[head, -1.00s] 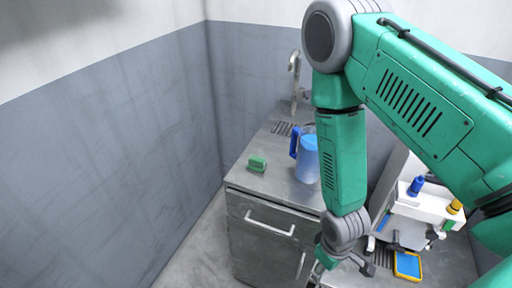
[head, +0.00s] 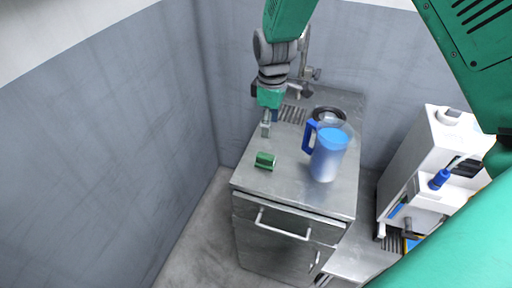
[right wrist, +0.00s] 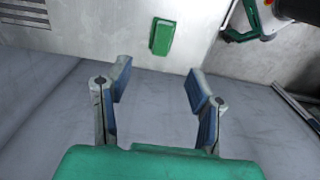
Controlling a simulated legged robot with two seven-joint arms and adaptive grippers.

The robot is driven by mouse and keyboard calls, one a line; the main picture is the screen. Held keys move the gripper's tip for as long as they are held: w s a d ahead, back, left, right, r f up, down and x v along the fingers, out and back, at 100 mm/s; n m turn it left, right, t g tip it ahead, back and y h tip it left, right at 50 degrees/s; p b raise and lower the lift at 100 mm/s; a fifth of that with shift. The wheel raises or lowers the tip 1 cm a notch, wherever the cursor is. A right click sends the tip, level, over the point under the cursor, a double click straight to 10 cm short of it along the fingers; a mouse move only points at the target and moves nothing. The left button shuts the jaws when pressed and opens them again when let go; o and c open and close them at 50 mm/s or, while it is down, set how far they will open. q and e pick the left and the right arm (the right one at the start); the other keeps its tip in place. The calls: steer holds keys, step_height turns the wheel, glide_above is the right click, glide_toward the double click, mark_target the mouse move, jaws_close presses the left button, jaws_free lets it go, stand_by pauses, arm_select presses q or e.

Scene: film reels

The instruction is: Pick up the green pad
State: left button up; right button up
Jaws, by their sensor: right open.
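The green pad (head: 265,161) is a small block lying on the steel counter (head: 290,190), near its left front corner. My right gripper (head: 269,124) is above the counter, pointing down, behind the pad in the head view and apart from it. In the right wrist view the right gripper (right wrist: 160,80) has its two fingers spread with nothing between them. The green pad (right wrist: 162,36) shows there beyond the fingertips, roughly centred between them. My left gripper is not in view.
A clear pitcher (head: 328,155) with a blue handle stands right of the pad on the counter. A tap (head: 304,62) rises at the back. A white machine (head: 425,165) stands at the right. The counter's left edge and grey wall are close to the pad.

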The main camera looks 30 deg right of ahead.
glide_above(266, 155)
steer(key=a, duration=0.1)
steer(key=f, duration=0.7)
steer(key=shift+s+a+f, duration=0.1)
steer(key=shift+s+a, duration=0.05)
steer(key=shift+s, duration=0.05)
steer(key=shift+d+f, duration=0.4)
steer(key=shift+f, duration=0.1)
steer(key=f, duration=0.4)
steer(key=shift+w+d+f, duration=0.15)
steer(key=shift+d+f, duration=0.2)
steer(key=shift+d, duration=0.05)
steer(key=shift+a+f, duration=0.1)
steer(key=shift+a, duration=0.45)
steer(key=c, duration=1.1)
steer(key=shift+d, duration=0.4)
jaws_close()
